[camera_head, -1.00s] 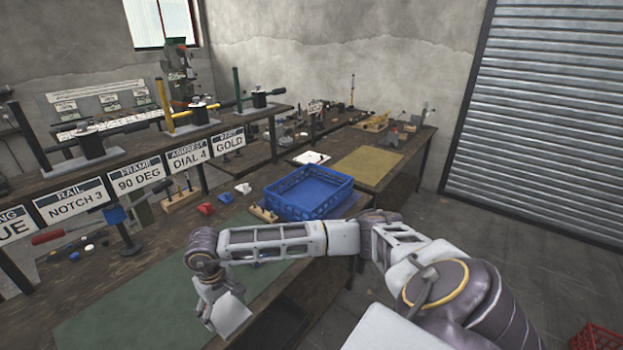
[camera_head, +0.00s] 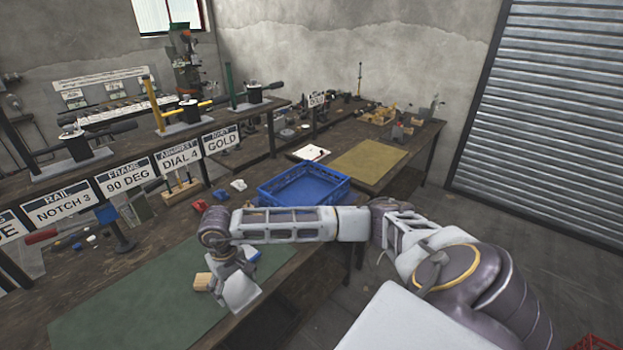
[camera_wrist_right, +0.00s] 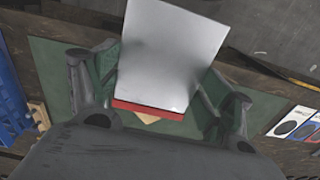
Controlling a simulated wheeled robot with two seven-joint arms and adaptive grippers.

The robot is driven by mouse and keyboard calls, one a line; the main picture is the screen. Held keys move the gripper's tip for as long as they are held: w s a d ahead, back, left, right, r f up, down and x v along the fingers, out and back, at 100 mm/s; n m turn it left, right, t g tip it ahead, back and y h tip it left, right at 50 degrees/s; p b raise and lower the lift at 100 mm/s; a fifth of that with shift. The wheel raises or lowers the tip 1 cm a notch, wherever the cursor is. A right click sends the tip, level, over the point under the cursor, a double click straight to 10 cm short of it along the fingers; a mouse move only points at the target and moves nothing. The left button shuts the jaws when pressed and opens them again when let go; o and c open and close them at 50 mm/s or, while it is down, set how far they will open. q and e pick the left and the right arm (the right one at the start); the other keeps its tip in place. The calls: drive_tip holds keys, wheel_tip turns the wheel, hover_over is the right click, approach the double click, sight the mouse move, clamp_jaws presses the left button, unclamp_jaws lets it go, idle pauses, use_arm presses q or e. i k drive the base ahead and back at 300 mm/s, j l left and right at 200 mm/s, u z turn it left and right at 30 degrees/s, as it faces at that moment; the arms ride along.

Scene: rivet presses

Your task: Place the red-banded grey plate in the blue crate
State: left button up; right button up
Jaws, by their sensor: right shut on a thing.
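The grey plate (camera_wrist_right: 170,55) with a red band (camera_wrist_right: 150,109) along one edge is held in my right gripper (camera_wrist_right: 155,95), with a finger on each side of it. In the head view my right gripper (camera_head: 232,275) points down over the green mat, with the pale plate (camera_head: 240,299) below it. The blue crate (camera_head: 337,194) stands on the bench beyond my right forearm, which hides part of its near side. Its visible inside looks empty. The crate also shows at the left edge of the right wrist view (camera_wrist_right: 10,95). My left gripper is out of view.
The green mat (camera_head: 130,305) covers the near bench. A wooden block (camera_head: 203,282) lies beside my right gripper. A shelf with presses and signs (camera_head: 132,178) runs along the left.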

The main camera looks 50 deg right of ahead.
sight(294, 205)
drive_tip(key=l, duration=2.3)
drive_tip(key=i+l, duration=0.55)
drive_tip(key=i, duration=0.3)
